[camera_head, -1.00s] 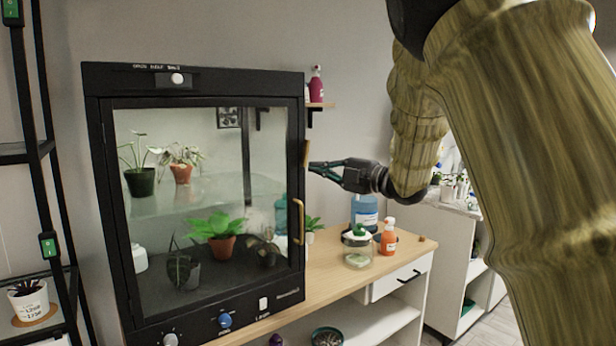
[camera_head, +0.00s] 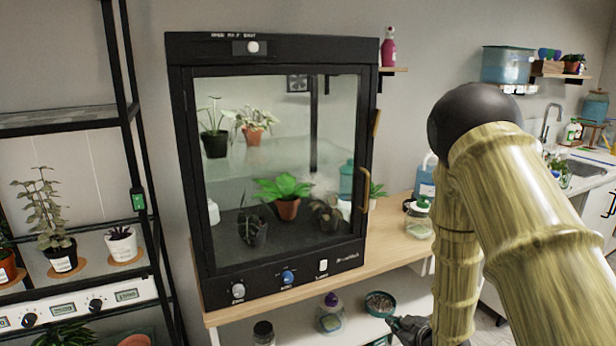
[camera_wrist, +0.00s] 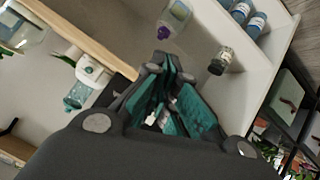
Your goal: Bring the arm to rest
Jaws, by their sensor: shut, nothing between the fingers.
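My gripper (camera_wrist: 163,62) shows in the wrist view with its teal-lined fingers closed together and nothing between them. In the head view my gripper (camera_head: 408,326) hangs low at the bottom edge, in front of the white lower shelf and to the right of the cabinet; only part of it shows. My arm bends downward at the right of the head view and hides part of the counter.
A glass-fronted black plant cabinet (camera_head: 183,250), its door shut, stands on a wooden counter (camera_head: 398,246). A jar (camera_head: 419,220) stands right of it. A lidded bottle (camera_head: 330,313) and a round dish (camera_head: 379,304) are on the lower shelf (camera_head: 290,321). A black rack (camera_head: 65,124) stands left.

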